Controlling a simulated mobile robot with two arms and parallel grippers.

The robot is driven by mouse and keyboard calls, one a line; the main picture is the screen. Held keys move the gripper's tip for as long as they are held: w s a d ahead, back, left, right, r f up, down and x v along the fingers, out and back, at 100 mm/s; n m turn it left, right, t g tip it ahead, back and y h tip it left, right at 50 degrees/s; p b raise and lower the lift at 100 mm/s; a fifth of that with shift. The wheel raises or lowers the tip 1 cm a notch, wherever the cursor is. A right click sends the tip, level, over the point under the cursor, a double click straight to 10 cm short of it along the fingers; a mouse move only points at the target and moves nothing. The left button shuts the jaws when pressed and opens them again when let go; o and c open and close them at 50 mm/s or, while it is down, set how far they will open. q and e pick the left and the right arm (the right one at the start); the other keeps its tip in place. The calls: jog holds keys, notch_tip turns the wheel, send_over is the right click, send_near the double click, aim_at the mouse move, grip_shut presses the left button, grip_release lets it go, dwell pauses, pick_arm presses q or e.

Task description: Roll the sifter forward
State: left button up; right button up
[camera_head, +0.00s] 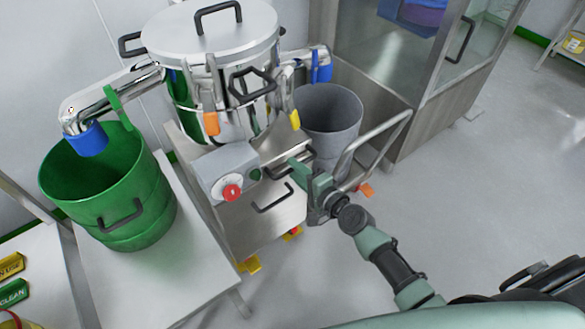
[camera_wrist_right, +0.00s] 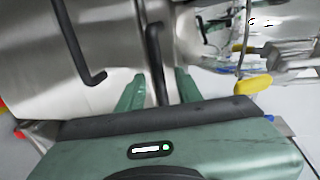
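The sifter is a steel machine with a round lidded drum (camera_head: 212,45), two side spouts and a boxy base (camera_head: 262,212) with black bar handles. A grey control box with a red button (camera_head: 231,193) sits on its front. My right gripper (camera_head: 300,172) is at the upper black handle on the base. In the right wrist view its two fingers (camera_wrist_right: 158,92) stand apart on either side of that black handle (camera_wrist_right: 154,50), with small gaps showing; firm contact is not visible. The lower black handle (camera_head: 274,198) is free. My left gripper is not in view.
A green bin (camera_head: 115,205) stands on a white table (camera_head: 185,268) under the left spout. A grey bin (camera_head: 330,112) is under the right spout. A steel cabinet (camera_head: 410,130) stands at the right. Yellow-marked casters (camera_head: 250,265) are under the base. The floor to the right is clear.

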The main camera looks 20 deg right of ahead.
jog(key=shift+x, duration=0.8)
grip_shut()
dwell(0.9)
